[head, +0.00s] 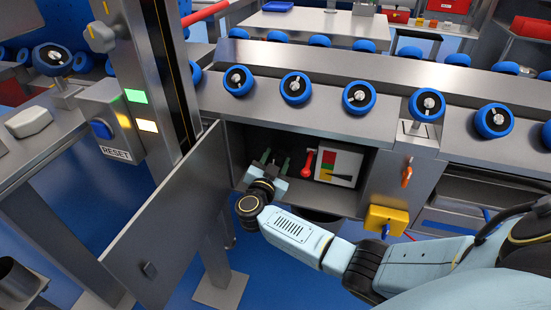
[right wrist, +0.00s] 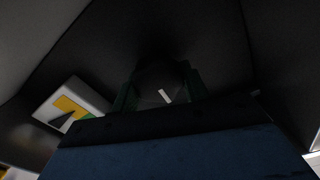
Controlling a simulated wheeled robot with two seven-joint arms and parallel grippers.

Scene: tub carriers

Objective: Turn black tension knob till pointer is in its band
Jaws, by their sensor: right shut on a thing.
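The black tension knob (right wrist: 160,78) with a white mark sits between the green fingers of my right gripper (right wrist: 160,92) in the right wrist view. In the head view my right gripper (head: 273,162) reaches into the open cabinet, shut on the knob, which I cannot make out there. The gauge (head: 338,166) stands right of the gripper, with red, green and yellow bands from top to bottom. Its black pointer (head: 338,177) appears to lie at the yellow band, below the green. The gauge also shows in the right wrist view (right wrist: 72,105). My left gripper is out of view.
The cabinet door (head: 170,220) hangs open at left. A red lever (head: 309,162) stands between gripper and gauge. A yellow block (head: 386,219) and an orange handle (head: 407,175) are at right. Blue rollers line the conveyor (head: 325,109) above. A RESET box (head: 113,125) is at left.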

